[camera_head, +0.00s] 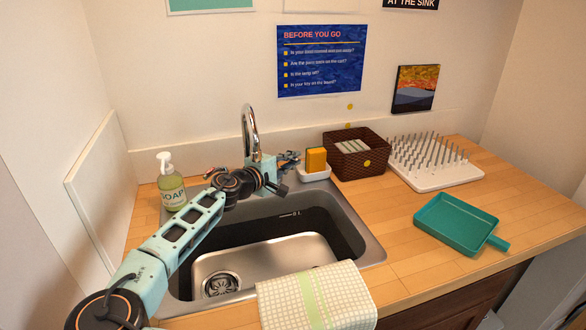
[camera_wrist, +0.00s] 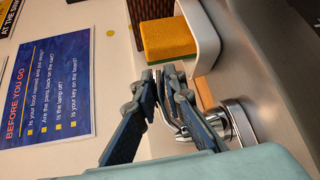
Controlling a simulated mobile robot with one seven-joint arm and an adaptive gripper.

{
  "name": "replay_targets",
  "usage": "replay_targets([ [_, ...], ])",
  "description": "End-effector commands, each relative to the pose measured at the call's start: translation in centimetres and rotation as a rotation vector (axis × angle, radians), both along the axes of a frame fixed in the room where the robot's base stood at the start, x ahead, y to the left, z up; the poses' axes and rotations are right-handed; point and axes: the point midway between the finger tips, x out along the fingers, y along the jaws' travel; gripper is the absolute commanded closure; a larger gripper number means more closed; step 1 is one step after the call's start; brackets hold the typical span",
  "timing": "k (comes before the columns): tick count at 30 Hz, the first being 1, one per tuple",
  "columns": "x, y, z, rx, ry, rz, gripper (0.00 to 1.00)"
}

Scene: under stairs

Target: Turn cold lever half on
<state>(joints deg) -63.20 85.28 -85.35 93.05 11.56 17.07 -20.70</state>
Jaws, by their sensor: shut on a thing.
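The chrome faucet spout (camera_head: 249,122) arches behind the sink. My gripper (camera_head: 288,165) is at the back rim, to the right of the spout, and covers most of the lever there in the head view. In the wrist view my gripper's dark fingers (camera_wrist: 160,88) are close together, shut on a slim chrome part. That part runs to the round chrome base of the lever (camera_wrist: 230,120). I take it to be the cold lever; no hot or cold mark shows, and its exact angle is hidden by the fingers.
A yellow-orange sponge (camera_head: 316,160) in a white holder (camera_head: 315,175) stands close right of my gripper; a brown basket (camera_head: 372,165) is beyond. A soap bottle (camera_head: 171,187) stands left. The sink basin (camera_head: 290,250) is empty, with a checked towel (camera_head: 315,292) over its front edge.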

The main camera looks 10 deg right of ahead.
Motion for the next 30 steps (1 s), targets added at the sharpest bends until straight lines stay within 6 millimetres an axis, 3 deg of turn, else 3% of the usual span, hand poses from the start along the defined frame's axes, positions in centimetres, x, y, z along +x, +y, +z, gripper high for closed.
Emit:
replay_targets([
  [12, -1.0, 0.8, 0.0, 0.000, 0.000, -0.215, 1.00],
  [30, -1.3, 0.9, 0.1, 0.001, 0.000, -0.275, 1.00],
])
